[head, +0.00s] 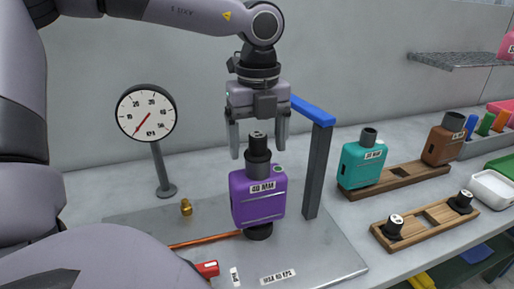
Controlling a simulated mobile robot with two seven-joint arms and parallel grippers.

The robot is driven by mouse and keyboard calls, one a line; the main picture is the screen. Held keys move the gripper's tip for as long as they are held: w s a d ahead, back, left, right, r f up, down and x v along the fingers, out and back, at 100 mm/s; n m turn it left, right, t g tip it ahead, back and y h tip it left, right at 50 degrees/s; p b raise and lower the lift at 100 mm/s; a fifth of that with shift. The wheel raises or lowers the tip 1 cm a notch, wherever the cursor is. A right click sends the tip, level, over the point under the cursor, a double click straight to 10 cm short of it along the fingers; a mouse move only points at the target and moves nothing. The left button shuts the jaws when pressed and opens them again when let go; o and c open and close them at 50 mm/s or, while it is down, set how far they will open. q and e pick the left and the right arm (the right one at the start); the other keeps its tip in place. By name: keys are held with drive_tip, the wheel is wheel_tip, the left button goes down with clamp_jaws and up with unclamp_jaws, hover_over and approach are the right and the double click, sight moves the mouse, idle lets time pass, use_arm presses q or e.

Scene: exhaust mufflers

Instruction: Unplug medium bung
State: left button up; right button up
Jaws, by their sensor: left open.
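A purple muffler (258,203) with a white size label stands upright on the grey metal plate. A black bung (257,145) with a white marking on its cap sits upright on the muffler's top neck. My left gripper (258,148) points straight down over it, open, with one finger on each side of the bung's upper part. Whether the fingers touch the bung cannot be told. My right gripper is not in view.
A wooden rack (424,220) at the right holds two black bungs with an empty slot between them. Behind it stand a teal muffler (362,163) and a brown muffler (443,143). A post with a blue-topped arm (318,170) stands close right of the gripper. A pressure gauge (147,112) stands left.

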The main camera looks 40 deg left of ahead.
sight(258, 134)
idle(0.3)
use_arm(q)
drive_tip(key=c, duration=1.4)
drive_tip(key=shift+r, duration=0.1)
drive_tip(key=shift+r, duration=0.1)
drive_tip(key=shift+r+p, duration=1.65)
drive_tip(key=shift+r, duration=1.2)
